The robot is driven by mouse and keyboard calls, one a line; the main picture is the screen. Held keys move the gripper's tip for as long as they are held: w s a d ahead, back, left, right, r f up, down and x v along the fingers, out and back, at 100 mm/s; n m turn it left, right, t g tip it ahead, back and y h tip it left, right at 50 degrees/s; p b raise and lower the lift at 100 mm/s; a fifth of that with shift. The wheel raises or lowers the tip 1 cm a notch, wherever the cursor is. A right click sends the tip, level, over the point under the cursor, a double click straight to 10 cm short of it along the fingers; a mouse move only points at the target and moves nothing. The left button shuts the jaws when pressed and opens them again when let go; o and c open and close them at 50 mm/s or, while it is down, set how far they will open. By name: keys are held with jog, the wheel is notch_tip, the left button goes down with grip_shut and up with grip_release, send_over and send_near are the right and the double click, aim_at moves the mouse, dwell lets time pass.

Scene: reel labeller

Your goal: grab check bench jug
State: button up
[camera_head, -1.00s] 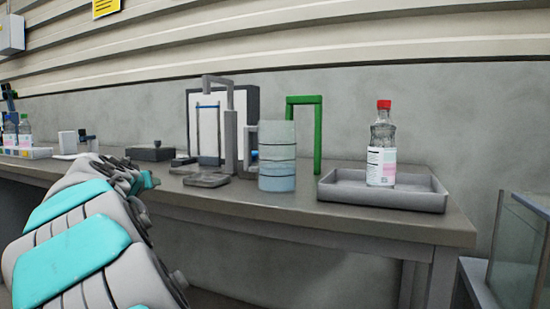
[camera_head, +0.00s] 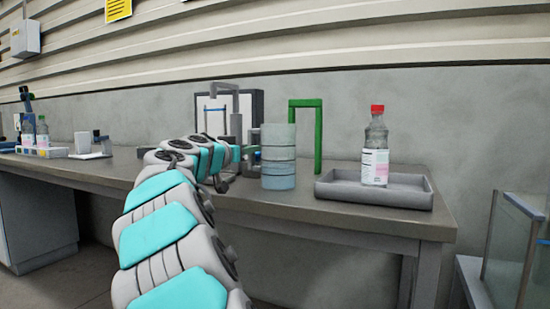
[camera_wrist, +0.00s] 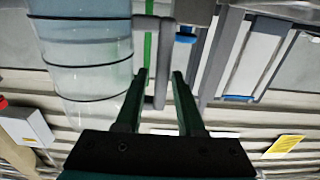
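The jug (camera_head: 278,157) is a pale blue, see-through cylinder with dark bands, standing upright on the bench (camera_head: 330,206). Its grey handle (camera_head: 252,148) is on its left side. In the wrist view, which is upside down, the jug (camera_wrist: 88,55) fills the upper left and its handle (camera_wrist: 162,60) shows as an upright bar in line with the gap between my fingers. My gripper (camera_wrist: 160,73) is open, with space on both sides of the bar. Whether the handle is fully between the fingers I cannot tell. In the head view my arm hides most of the gripper.
A green arch (camera_head: 305,130) stands behind the jug. To the right, a grey tray (camera_head: 408,196) holds a red-capped bottle (camera_head: 375,150). A grey stand with a white panel (camera_head: 212,118) is behind my arm. More bottles (camera_head: 42,135) are at far left.

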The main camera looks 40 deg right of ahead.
jog(key=p+x, duration=0.1)
jog(key=x, duration=0.4)
jog(key=shift+w+d, duration=0.25)
jog(key=shift+c, duration=0.4)
jog(key=shift+f, duration=0.1)
grip_shut()
dwell(0.8)
